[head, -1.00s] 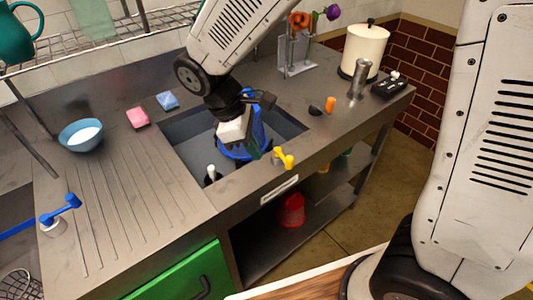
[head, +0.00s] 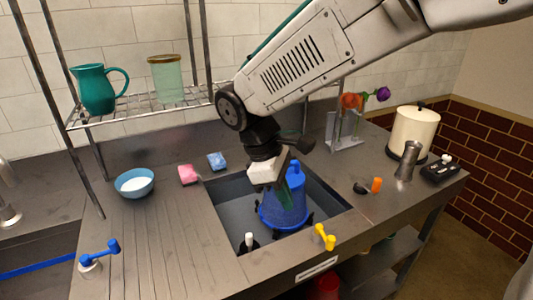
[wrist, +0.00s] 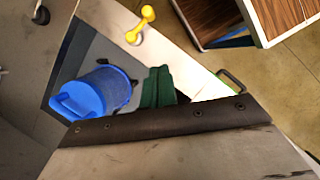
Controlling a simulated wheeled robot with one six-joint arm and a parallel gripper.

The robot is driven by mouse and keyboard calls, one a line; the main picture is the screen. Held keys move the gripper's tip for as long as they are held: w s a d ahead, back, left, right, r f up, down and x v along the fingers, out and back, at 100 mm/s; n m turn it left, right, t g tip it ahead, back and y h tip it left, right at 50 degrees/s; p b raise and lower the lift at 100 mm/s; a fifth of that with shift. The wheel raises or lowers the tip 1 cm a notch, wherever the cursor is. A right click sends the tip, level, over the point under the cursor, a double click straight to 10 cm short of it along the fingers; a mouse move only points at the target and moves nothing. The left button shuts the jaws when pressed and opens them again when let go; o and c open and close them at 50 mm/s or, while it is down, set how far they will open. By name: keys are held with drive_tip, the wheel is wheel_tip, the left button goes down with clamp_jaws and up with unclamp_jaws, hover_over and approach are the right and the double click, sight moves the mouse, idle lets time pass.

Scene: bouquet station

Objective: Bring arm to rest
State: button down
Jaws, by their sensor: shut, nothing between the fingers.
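My gripper (head: 284,198) hangs from the arm over the sink, pointing down, in the head view. Its green fingers (wrist: 157,87) are together with nothing between them. A blue container (head: 286,209) with a handle on top stands in the sink, just behind and beside the fingers. It also shows in the wrist view (wrist: 100,92), left of the fingers. I cannot tell whether they touch it. My forearm crosses the upper part of the head view and hides part of the rack and wall.
The sink (head: 230,222) is set in a grey counter (head: 165,245). A yellow tap handle (head: 325,237) stands at its front edge. A blue bowl (head: 134,183) and two sponges are to the left. A vase of flowers (head: 345,128), cream canister (head: 412,135) and metal cylinder (head: 407,160) stand right.

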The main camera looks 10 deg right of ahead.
drive_tip(key=s+d+r+m+t+y, duration=0.1)
drive_tip(key=s+d+r+m+y, duration=0.1)
drive_tip(key=s+d+m, duration=0.5)
drive_tip(key=s+d+r+m+t+y, duration=0.2)
drive_tip(key=s+d+m, duration=0.4)
drive_tip(key=s+d, duration=0.4)
drive_tip(key=shift+d+r+m, duration=0.4)
drive_tip(key=shift+d+r, duration=0.2)
drive_tip(key=shift+d, duration=0.05)
